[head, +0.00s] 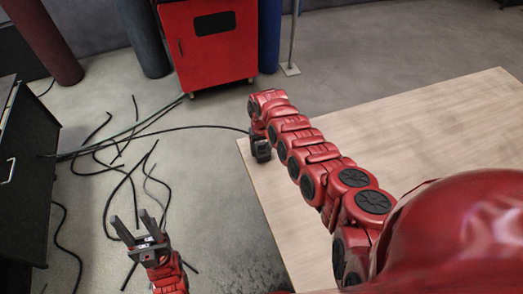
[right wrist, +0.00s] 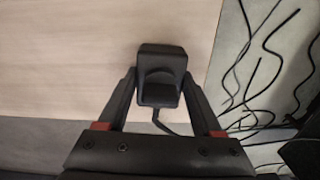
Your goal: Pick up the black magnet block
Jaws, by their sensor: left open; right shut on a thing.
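The black magnet block (right wrist: 161,60) sits between the two fingers of my right gripper (right wrist: 160,80) in the right wrist view. The fingers press on its left and right sides, so the gripper is shut on it. In the head view a dark shape, the block (head: 262,152), shows below the end of my right arm, near the table's left corner. My arm hides most of the right gripper there. I cannot tell whether the block touches the table. My left gripper (head: 128,214) is open and empty, above the floor left of the table.
The pale wooden table (head: 440,120) is bare where it shows. Black cables (head: 125,150) lie on the floor to its left. A red cabinet (head: 212,50) stands behind, between blue cylinders. A black cabinet (head: 25,170) stands at the left edge.

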